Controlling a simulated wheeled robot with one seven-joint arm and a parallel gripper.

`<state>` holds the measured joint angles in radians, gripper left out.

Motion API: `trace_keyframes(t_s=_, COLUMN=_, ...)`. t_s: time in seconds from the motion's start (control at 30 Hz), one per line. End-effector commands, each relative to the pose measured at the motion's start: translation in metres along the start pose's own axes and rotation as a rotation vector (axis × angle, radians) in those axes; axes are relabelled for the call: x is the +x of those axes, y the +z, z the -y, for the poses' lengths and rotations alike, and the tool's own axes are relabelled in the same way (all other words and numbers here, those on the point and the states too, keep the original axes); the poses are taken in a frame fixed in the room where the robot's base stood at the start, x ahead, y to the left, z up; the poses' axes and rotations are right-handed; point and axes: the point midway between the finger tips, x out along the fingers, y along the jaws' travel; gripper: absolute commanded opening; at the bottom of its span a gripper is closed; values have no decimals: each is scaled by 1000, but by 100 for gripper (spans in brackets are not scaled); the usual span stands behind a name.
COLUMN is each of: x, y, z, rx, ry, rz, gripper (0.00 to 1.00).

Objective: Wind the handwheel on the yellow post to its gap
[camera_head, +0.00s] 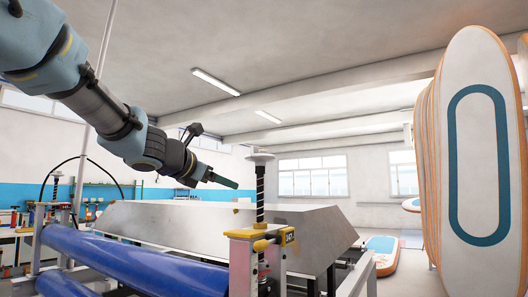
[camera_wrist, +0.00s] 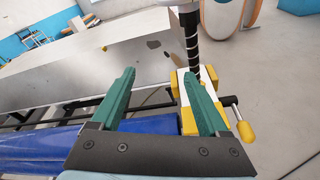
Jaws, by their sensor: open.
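The yellow post (camera_head: 243,262) stands at the near end of the rollers, with a yellow top block and a label. A dark threaded screw (camera_head: 260,195) rises from it to a pale round handwheel (camera_head: 261,158). In the wrist view the yellow post (camera_wrist: 189,122) is partly behind my right finger, and the handwheel (camera_wrist: 186,3) is cut by the top edge. A yellow-knobbed crank (camera_wrist: 245,131) sticks out at the post's right side. My gripper (camera_head: 228,183) is open and empty, left of the screw; its green fingers (camera_wrist: 158,76) are apart. I cannot make out the gap.
A large grey metal hood (camera_head: 210,217) lies behind the post. Blue rollers (camera_head: 140,262) run along the front. A similar post with a screw (camera_head: 55,188) stands at the far left.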

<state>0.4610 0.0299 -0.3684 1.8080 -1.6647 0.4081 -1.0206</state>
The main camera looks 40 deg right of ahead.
Motion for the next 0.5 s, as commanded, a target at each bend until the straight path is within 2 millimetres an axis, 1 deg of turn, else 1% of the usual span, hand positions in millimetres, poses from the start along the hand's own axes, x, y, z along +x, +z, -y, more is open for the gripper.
trace_keyframes(t_s=0.03, x=3, y=36, z=5, rx=-90, ry=-5, rz=65, gripper=78)
trace_keyframes(t_s=0.1, x=5, y=69, z=11, rx=-200, ry=-15, rz=132, gripper=78)
trace_keyframes(t_s=0.2, x=5, y=98, z=16, rx=-300, ry=-28, rz=190, gripper=78)
trace_keyframes(t_s=0.3, x=9, y=110, z=18, rx=-343, ry=-35, rz=212, gripper=78)
trace_keyframes(t_s=0.37, x=14, y=112, z=18, rx=-348, ry=-37, rz=215, gripper=78)
trace_keyframes(t_s=0.5, x=35, y=116, z=18, rx=-349, ry=-38, rz=213, gripper=78)
